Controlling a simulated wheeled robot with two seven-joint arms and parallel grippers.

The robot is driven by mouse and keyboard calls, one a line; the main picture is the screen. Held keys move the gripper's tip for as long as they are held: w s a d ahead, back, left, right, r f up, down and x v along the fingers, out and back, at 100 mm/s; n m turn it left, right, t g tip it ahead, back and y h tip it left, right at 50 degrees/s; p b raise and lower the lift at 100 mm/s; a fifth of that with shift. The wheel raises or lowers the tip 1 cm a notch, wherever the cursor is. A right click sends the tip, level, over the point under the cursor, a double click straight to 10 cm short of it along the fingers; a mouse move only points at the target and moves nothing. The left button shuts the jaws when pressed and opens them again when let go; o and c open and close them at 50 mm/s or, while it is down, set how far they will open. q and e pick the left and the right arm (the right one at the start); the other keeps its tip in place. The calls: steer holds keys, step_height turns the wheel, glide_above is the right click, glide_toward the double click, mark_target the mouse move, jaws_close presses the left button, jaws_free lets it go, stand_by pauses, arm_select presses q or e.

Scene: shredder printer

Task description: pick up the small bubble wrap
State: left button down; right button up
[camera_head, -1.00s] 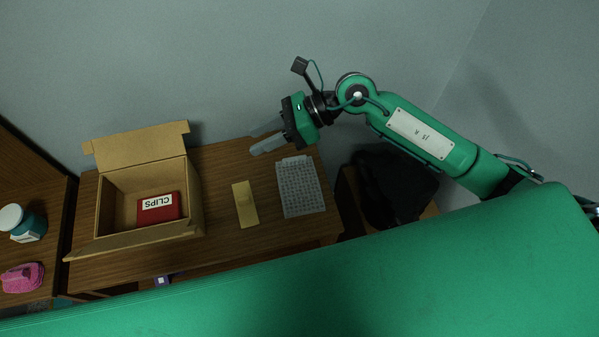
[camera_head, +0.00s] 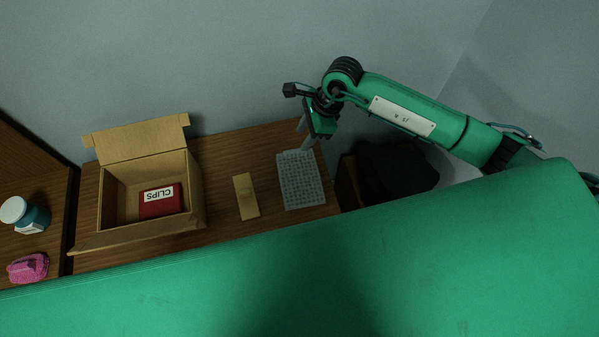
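The small bubble wrap (camera_head: 301,184) is a pale grey, bumpy rectangular sheet lying flat on the right part of the wooden desk. My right gripper (camera_head: 305,135) points down just beyond its far edge, close to the wall. Its two pale fingers appear apart, with nothing visible between them. The lower finger is close to the sheet's far edge; I cannot tell whether it touches. My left gripper is out of view.
An open cardboard box (camera_head: 190,215) holding a red CLIPS box (camera_head: 160,203) stands on the desk (camera_head: 235,160). A yellowish flat piece (camera_head: 246,196) lies left of the bubble wrap. A dark bag (camera_head: 395,172) is to the right.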

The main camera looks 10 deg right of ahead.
mark_target(296, 150)
steer(key=x, duration=0.1)
steer(key=p+x, duration=0.1)
steer(key=x, duration=0.1)
steer(key=p+x, duration=0.1)
steer(key=x, duration=0.1)
steer(key=shift+s+a+r, duration=0.1)
steer(key=shift+s+a, duration=0.05)
steer(key=shift+s, duration=0.25)
steer(key=shift+f, duration=0.3)
jaws_close()
